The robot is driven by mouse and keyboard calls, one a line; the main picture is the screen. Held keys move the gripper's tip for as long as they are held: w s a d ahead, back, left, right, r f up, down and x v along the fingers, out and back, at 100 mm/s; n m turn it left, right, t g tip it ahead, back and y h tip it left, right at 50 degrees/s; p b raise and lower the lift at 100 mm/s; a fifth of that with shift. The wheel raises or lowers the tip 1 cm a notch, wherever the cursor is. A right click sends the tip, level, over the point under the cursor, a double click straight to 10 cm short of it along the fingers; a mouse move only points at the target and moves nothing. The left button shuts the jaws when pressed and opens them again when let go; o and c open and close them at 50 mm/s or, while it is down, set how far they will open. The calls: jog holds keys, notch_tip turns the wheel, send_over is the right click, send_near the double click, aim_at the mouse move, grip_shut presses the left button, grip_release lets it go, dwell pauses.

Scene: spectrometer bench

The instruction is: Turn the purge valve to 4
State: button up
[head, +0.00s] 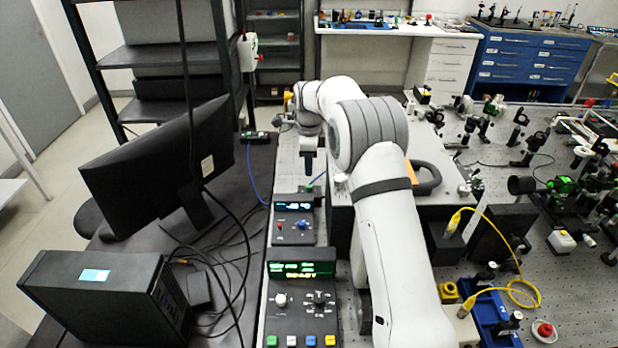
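My gripper (308,165) points down at the end of my white arm, above and behind a small dark control box (292,237). It appears apart from the box, and its fingers are too small to tell open from shut. The small box has a lit display, a red control (280,226) and a blue knob (302,225). Nearer, a larger control box (297,340) has a green display, a light round knob (280,299) and a black knob (320,298) with markings around it. No label readable here says which control is the purge valve, and the scale numbers are unreadable.
A monitor (160,165) and a computer case (95,295) stand at the left with loose cables. A large grey instrument box (385,185) sits right of the control boxes, partly behind my arm. Optics and a yellow fibre (520,290) crowd the bench at the right.

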aim_at(309, 185)
notch_tip(309, 185, down, 8)
jog(key=shift+r+p, duration=0.1)
jog(key=shift+p, duration=0.85)
jog(key=shift+c, duration=0.2)
grip_shut()
